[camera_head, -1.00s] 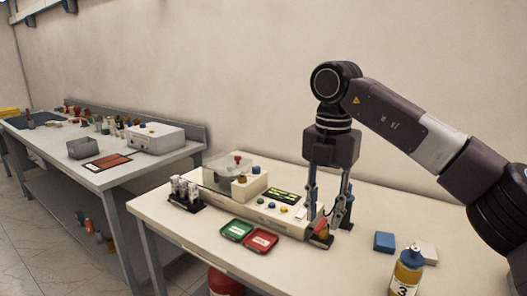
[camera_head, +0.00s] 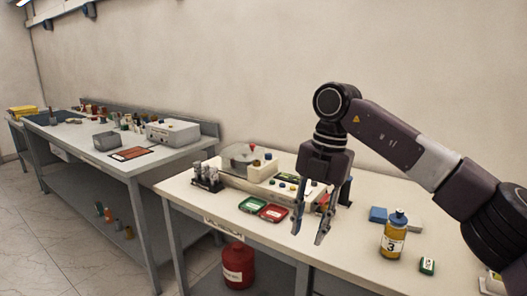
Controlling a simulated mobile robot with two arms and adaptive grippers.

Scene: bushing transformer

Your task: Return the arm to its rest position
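The gripper hides part of the machine's right end. My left gripper is not in view.
Green (camera_head: 252,205) and red (camera_head: 273,212) trays lie at the table's front, left of the gripper. A yellow bottle marked 3 (camera_head: 393,240), a blue block (camera_head: 378,214) and a small green-white item (camera_head: 427,266) are to the right. A red canister (camera_head: 238,265) stands below. Another bench (camera_head: 90,150) is at left.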

